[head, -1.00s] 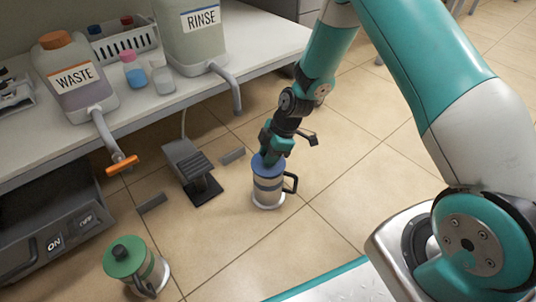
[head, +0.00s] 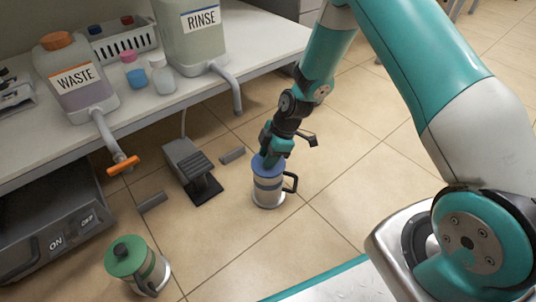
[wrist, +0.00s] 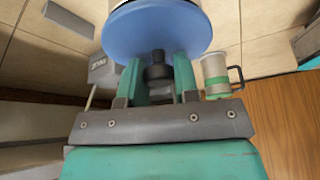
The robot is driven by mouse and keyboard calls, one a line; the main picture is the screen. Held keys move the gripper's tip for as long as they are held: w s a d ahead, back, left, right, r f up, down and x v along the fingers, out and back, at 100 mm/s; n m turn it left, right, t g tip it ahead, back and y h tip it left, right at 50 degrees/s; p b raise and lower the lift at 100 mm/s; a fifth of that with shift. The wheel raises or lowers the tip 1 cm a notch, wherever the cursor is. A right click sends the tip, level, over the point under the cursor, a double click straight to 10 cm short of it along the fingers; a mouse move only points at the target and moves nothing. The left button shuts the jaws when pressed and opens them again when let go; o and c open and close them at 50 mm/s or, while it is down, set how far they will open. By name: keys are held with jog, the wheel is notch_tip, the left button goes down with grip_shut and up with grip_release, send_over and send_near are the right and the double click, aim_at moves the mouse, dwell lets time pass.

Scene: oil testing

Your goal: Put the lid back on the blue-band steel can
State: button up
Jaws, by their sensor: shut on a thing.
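The blue-band steel can (head: 267,195) stands upright on the tiled floor, its black handle to the right. The blue lid (head: 259,167) is at the can's top, looking level; whether it is fully seated I cannot tell. My gripper (head: 273,152) points down over it, shut on the lid's black knob. In the wrist view the blue lid (wrist: 155,30) fills the upper middle, and its dark knob (wrist: 158,73) sits between my gripper's green fingers (wrist: 160,82). The lid hides most of the can there.
A green-lidded can (head: 137,267) stands on the floor at lower left. A foot pedal (head: 193,168) lies left of the blue-band can. The bench (head: 135,118) carries the WASTE jug (head: 78,85) and RINSE jug (head: 192,42). Floor right of the can is clear.

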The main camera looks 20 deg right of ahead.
dwell(0.4)
jog(key=o, duration=1.5)
jog(key=shift+c, duration=0.2)
jog(key=shift+r+p, duration=3.25)
jog(key=shift+r, duration=0.3)
grip_shut()
